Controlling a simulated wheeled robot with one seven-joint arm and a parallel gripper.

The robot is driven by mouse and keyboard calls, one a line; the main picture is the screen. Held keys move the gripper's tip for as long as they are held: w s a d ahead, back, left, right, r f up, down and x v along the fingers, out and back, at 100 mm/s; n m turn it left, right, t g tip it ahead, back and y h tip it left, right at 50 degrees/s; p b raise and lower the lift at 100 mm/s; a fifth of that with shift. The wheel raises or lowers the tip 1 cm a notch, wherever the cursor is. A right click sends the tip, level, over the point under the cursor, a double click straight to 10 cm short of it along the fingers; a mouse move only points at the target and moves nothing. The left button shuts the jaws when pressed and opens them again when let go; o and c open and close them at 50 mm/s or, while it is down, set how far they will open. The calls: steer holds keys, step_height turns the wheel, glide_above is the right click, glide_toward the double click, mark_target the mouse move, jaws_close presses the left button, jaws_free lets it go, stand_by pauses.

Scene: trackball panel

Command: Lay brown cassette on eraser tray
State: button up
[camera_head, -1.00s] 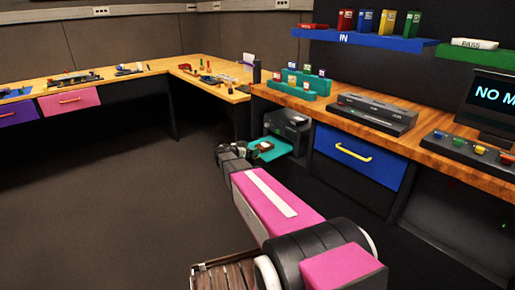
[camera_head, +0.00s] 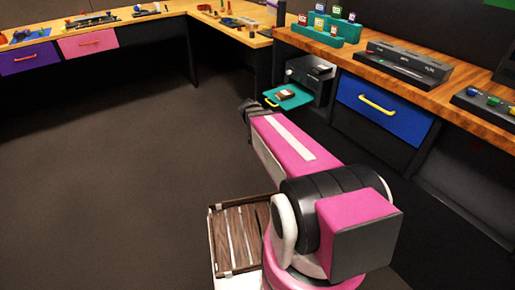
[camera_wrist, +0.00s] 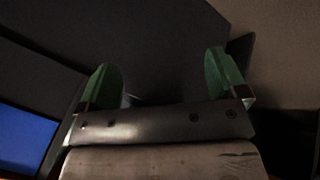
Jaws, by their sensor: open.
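A small brown cassette (camera_head: 287,94) with a pale label lies on the teal tray (camera_head: 301,100), which sticks out of a black machine (camera_head: 311,76) under the right-hand counter. I take this to be the eraser tray. The cassette appears to rest flat within the tray's edges. My gripper is in front and to the left of the tray in the head view, its fingers hidden behind the wrist. In the wrist view my gripper (camera_wrist: 164,78) has its two green fingers wide apart, with nothing between them.
A blue drawer (camera_head: 379,111) with a yellow handle is right of the machine. Teal racks with several cassettes (camera_head: 319,26) stand on the wooden counter above. A grey deck (camera_head: 405,62) sits farther right. Open floor (camera_head: 110,170) lies to the left.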

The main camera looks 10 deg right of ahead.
steer(key=s+a+n+y, duration=0.5)
steer(key=s+a+y, duration=0.1)
steer(key=s, duration=0.3)
steer(key=shift+s+a+r+n+g, duration=0.15)
steer(key=shift+s+a+n+g, duration=0.2)
steer(key=shift+a, duration=0.2)
